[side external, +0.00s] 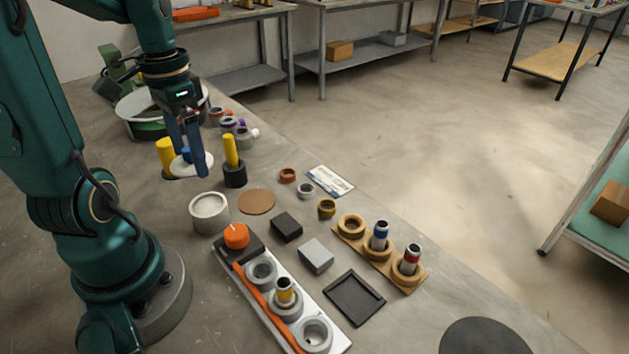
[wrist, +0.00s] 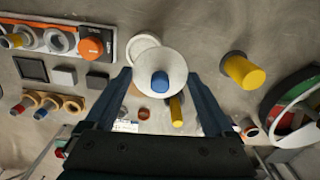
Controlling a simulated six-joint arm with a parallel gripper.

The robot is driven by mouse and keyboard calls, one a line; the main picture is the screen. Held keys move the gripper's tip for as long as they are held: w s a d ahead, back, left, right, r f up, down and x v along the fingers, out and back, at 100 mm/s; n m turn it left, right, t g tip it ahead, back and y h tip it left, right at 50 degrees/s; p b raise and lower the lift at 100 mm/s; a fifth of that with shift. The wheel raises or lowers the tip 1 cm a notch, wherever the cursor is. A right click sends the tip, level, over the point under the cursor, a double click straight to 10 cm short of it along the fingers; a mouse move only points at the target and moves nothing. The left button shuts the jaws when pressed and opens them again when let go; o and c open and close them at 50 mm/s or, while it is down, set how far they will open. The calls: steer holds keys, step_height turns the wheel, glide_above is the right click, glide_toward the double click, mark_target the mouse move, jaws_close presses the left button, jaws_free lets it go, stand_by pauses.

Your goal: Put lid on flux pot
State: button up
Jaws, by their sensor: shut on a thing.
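The lid is a white disc (side external: 183,168) with a blue knob (wrist: 160,82). My gripper (side external: 191,163) is shut on the lid, with one finger at each side of its rim, and holds it above the table. In the wrist view the lid (wrist: 160,66) lies between the fingertips. The flux pot (side external: 209,213) is a pale grey, round, open pot standing upright on the table. In the side view it is below and to the right of the lid, apart from it. In the wrist view the pot (wrist: 139,43) is partly hidden behind the lid.
A brown disc (side external: 257,202) lies beside the pot. A tray with an orange knob (side external: 236,236) and rings is in front.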

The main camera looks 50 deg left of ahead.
steer(key=d, duration=0.2)
steer(key=d+m, duration=0.1)
steer(key=shift+f, duration=0.3)
steer(key=shift+a+f, duration=0.1)
steer(key=shift+f, duration=2.25)
steer(key=shift+f, duration=0.2)
steer(key=shift+f, duration=0.5)
steer(key=o, duration=1)
steer(key=shift+o, duration=0.2)
steer(key=shift+r, duration=0.1)
